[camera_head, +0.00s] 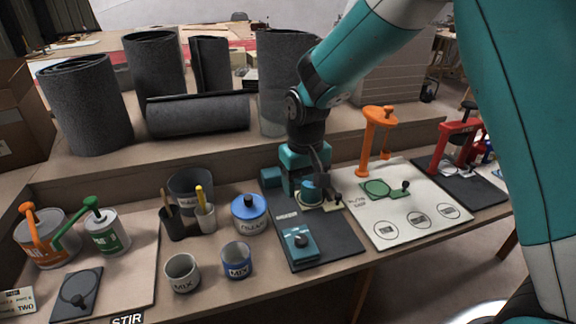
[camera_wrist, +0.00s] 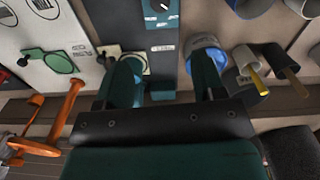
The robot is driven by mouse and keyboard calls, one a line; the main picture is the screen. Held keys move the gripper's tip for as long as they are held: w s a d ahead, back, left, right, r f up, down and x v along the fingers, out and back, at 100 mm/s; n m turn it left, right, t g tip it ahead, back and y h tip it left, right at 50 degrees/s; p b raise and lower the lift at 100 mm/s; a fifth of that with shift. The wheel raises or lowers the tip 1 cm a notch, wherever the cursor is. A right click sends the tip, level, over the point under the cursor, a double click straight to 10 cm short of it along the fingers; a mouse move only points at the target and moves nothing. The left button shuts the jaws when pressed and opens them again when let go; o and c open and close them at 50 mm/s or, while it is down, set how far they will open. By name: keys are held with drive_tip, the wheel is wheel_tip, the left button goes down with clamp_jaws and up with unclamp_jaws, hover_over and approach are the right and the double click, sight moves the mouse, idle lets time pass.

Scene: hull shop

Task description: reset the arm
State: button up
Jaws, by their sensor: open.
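My gripper (camera_head: 312,185) hangs over the back of the dark grey mat (camera_head: 318,254) on the bench, its arm reaching in from the upper right. In the wrist view my gripper (camera_wrist: 164,80) shows two teal fingers spread apart with nothing held between them. The left finger partly hides a small beige plate (camera_wrist: 132,60). The right finger overlaps the blue-lidded filler jar (camera_wrist: 203,45), which also stands left of the mat in the head view (camera_head: 249,215). I cannot tell whether the fingers touch anything.
A teal device (camera_head: 299,245) sits on the mat. Right are an orange stand (camera_head: 375,140), a white board (camera_head: 392,228) and a red stand (camera_head: 459,148). Left are two mix cups (camera_head: 182,274) (camera_head: 237,260), tool cups (camera_head: 173,222) and cans (camera_head: 107,233).

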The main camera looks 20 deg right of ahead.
drive_tip(key=shift+r, duration=0.1)
drive_tip(key=s+a+r+n+y+p, duration=0.2)
drive_tip(key=s+r+p, duration=0.3)
drive_tip(key=s+r, duration=0.7)
drive_tip(key=s+a+r+n+y+p, duration=0.2)
drive_tip(key=s+r+p, duration=0.4)
drive_tip(key=s+r, duration=0.6)
drive_tip(key=shift+s+a+r+n, duration=0.2)
drive_tip(key=shift+s+n, duration=0.2)
drive_tip(key=shift+n, duration=0.5)
